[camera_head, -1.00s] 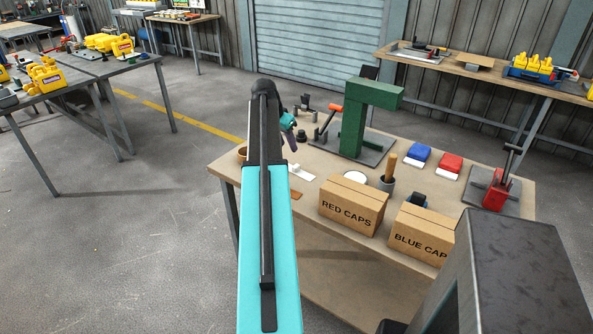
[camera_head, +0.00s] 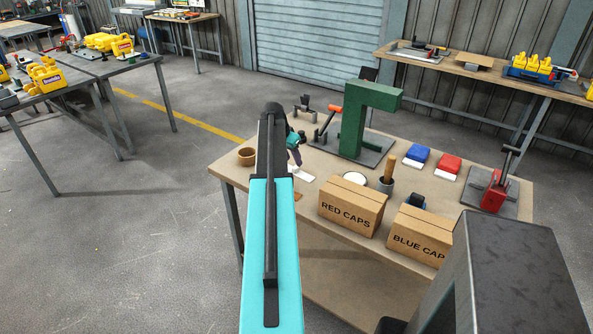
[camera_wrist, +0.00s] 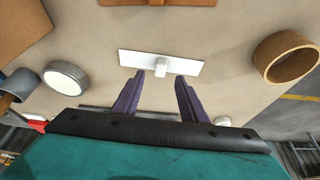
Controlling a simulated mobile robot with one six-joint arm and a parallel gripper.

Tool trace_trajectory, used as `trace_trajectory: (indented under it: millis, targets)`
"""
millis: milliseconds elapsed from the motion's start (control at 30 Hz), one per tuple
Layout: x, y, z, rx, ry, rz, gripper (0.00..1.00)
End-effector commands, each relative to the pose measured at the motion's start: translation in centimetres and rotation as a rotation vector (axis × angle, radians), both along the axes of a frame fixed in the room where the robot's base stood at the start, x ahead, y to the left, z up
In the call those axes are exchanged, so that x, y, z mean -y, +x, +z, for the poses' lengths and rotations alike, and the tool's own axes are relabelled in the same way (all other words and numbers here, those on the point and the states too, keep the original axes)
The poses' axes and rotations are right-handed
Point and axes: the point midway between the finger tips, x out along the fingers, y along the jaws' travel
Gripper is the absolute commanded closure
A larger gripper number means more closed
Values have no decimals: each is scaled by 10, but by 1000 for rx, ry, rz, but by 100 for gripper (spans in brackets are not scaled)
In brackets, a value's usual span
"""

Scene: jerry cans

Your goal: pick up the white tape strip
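The white tape strip (camera_wrist: 140,59) lies flat on the tan workbench top (camera_wrist: 215,30) in the wrist view, with a small raised white tab at its middle. It also shows in the head view (camera_head: 304,175), close to my gripper and partly hidden by it. My gripper (camera_wrist: 160,80) has two purple fingers spread apart with bare bench between them. In the wrist view the fingertips appear just short of the strip, one on each side of its tab. I cannot tell how high above the bench they are. Nothing is held.
A round brown ring-like container (camera_wrist: 286,57) stands beside the strip. A white-topped round piece (camera_wrist: 65,78), RED CAPS box (camera_head: 351,205), BLUE CAPS box (camera_head: 420,236), mallet handle (camera_head: 389,168) and green press (camera_head: 355,120) share the bench.

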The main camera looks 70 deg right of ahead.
Motion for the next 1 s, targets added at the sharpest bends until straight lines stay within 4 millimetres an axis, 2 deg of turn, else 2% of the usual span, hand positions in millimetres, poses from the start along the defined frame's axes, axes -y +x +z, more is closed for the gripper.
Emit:
trace_trajectory:
  millis: [567,1000]
  targets:
    - [3,-1,-8,-1,2,-1,61]
    - [18,-5,-45,-1,1,0,61]
